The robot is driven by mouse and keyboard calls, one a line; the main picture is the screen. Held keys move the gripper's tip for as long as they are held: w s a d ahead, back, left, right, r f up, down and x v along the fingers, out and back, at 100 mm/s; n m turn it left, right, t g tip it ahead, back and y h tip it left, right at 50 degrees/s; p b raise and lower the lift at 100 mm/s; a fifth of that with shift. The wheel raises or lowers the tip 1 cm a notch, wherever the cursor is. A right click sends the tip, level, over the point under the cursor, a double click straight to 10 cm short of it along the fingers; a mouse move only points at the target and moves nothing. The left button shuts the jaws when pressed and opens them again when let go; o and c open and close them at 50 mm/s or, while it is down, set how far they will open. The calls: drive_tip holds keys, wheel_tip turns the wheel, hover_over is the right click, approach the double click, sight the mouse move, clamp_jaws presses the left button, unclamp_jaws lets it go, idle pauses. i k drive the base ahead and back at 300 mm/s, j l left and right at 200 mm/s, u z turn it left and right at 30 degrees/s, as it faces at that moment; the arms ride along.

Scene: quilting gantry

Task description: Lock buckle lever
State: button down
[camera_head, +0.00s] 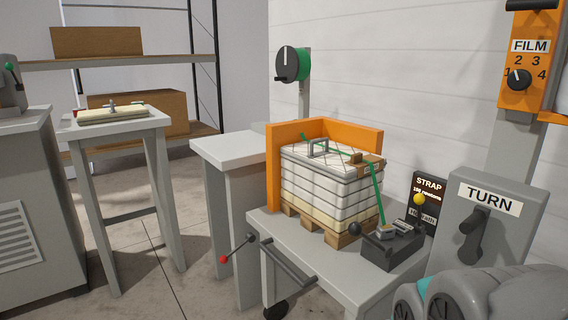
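A green strap (377,190) runs over a wrapped white load (325,185) and down its right side to a black strap device (392,250). A small metal buckle-like part (385,232) sits where the strap meets the device. A black ball knob (354,229) is at the device's left, and a yellow knob (419,199) stands above its right. I cannot tell which part is the buckle lever, or whether it is locked. Grey rounded links of my arm fill the lower right corner. My gripper is not visible.
The load rests on a wooden pallet (303,219) against an orange corner guard (273,170) on a grey table (300,258). A STRAP display (429,186) and a TURN crank box (489,207) stand at right. A red-tipped lever (236,250) juts out at front left.

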sight(419, 213)
drive_tip(key=z, duration=0.7)
